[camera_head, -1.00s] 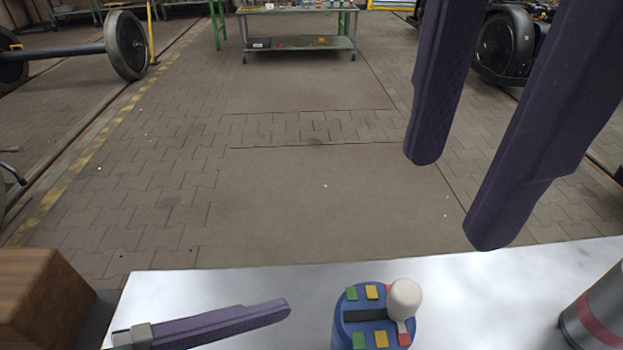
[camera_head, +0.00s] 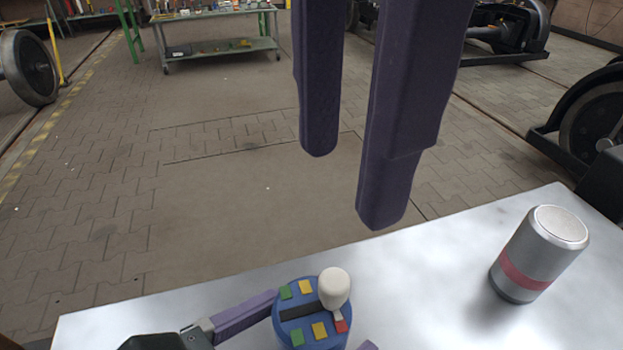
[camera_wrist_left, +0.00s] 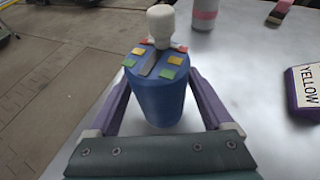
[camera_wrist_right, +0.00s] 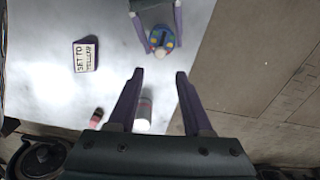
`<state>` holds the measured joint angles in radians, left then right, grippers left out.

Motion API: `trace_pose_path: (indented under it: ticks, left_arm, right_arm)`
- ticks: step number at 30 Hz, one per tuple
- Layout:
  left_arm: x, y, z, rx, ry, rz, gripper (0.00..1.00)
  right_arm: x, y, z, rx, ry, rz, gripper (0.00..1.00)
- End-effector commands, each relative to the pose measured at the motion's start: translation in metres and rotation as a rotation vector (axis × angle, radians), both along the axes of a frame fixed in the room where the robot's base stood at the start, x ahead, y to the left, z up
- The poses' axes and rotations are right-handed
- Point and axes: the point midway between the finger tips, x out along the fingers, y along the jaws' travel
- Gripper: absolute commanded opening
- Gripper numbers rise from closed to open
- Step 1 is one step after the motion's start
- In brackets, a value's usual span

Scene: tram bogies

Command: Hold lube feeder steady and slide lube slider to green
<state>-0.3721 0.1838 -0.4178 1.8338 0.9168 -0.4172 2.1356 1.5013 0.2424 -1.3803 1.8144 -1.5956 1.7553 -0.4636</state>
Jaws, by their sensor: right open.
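The lube feeder (camera_head: 312,341) is a blue cylinder standing upright on the table, also in the left wrist view (camera_wrist_left: 158,103) and right wrist view (camera_wrist_right: 161,37). Its top has green, yellow and red pads along a dark slot. The white-knobbed lube slider (camera_head: 334,288) is at the slot's red end; the knob also shows in the left wrist view (camera_wrist_left: 160,24). My left gripper (camera_wrist_left: 160,80) has its fingers on either side of the feeder, very close, with a slight gap seemingly at one side. My right gripper (camera_head: 350,190) is open and empty, above and beyond the feeder.
A silver can (camera_head: 540,255) with a red band stands on the metal table (camera_head: 430,290) to the right. A block (camera_wrist_right: 85,54) reads "SET TO YELLOW". A small pink and dark object (camera_wrist_right: 95,117) lies near the can. Beyond the table is paved floor.

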Motion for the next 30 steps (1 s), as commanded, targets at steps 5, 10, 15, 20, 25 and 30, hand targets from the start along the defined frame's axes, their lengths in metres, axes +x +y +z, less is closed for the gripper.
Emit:
trace_pose_path:
  ticks: [5, 10, 15, 20, 25, 30]
  left_arm:
    - [0.0, 0.0, 0.0, 0.0, 0.0, 0.0, 0.63]
    - [0.0, 0.0, 0.0, 0.0, 0.0, 0.0, 0.44]
    - [0.0, 0.0, 0.0, 0.0, 0.0, 0.0, 0.25]
    - [0.0, 0.0, 0.0, 0.0, 0.0, 0.0, 0.09]
    - [0.0, 0.0, 0.0, 0.0, 0.0, 0.0, 0.09]
    - [0.0, 0.0, 0.0, 0.0, 0.0, 0.0, 0.09]
  right_arm:
    - [0.0, 0.0, 0.0, 0.0, 0.0, 0.0, 0.5]
    - [0.0, 0.0, 0.0, 0.0, 0.0, 0.0, 0.5]
    - [0.0, 0.0, 0.0, 0.0, 0.0, 0.0, 0.5]
    - [0.0, 0.0, 0.0, 0.0, 0.0, 0.0, 0.51]
    - [0.001, 0.001, 0.014, 0.001, -0.003, -0.097, 0.6]
    - [0.0, 0.0, 0.017, -0.001, 0.002, -0.166, 0.6]
